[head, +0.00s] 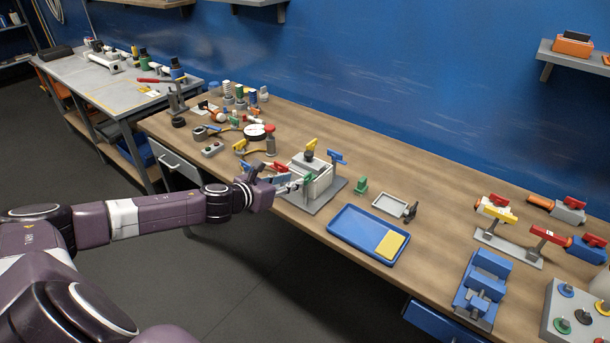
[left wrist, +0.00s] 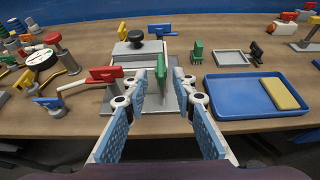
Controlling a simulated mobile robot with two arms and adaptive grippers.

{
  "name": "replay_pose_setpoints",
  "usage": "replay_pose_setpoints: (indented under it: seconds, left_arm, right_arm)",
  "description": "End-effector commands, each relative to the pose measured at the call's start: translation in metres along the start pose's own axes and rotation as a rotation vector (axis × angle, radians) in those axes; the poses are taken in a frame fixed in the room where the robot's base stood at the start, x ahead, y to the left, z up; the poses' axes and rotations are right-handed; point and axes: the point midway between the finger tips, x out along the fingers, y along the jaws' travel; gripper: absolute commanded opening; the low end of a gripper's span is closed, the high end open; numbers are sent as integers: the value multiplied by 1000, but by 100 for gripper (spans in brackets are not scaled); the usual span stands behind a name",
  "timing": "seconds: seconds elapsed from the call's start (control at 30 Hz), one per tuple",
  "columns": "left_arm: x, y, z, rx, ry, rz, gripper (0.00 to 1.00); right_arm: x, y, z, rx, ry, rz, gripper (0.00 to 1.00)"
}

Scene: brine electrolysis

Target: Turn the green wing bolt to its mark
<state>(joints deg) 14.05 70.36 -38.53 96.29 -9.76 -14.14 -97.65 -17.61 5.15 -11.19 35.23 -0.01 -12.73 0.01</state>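The green wing bolt (head: 308,181) stands upright at the front of a light grey box (head: 313,184) on a grey base plate. In the left wrist view the green wing bolt (left wrist: 161,69) shows between the two fingertips. My left gripper (head: 291,186) is open in front of the box, and it also shows in the left wrist view (left wrist: 161,86). Its fingers stand on either side of the bolt with gaps, apart from it. I cannot make out the mark. My right gripper is not in view.
Yellow, blue (head: 337,157) and red wing handles surround the box, with a black knob (left wrist: 145,34) on top. A separate green piece (head: 361,185) stands to the right. A blue tray (head: 345,238) with a yellow block lies at the front right. Several tools crowd the left.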

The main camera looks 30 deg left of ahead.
Motion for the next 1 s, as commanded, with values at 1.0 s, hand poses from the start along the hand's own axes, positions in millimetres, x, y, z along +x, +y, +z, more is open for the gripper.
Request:
replay_pose_setpoints:
  seconds: [1.0]
  left_arm:
    - [76,0,0,1,-1,-1,25]
  right_arm:
    - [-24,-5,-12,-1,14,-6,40]
